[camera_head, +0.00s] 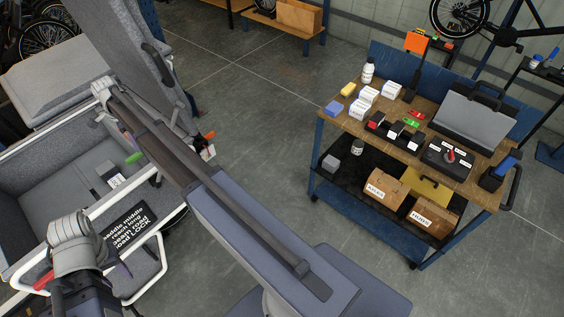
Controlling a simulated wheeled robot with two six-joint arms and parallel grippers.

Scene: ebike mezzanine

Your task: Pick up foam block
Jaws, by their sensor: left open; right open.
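I cannot tell for sure which thing is the foam block. A small grey block (330,162) sits on the lower shelf of the cart at the right, and a blue-violet block (333,107) lies on the cart's top. A dark grey block (108,170) is inside the grey-lined cargo box. My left gripper (75,237) is at the lower left, by the box's near edge. My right gripper (103,90) is at the upper left, over the box's far side. Both are open; their fingertips are hard to make out, and I see nothing held.
A black lettered plate (133,227) is by the cargo box. Clear concrete floor (260,110) separates box and cart.

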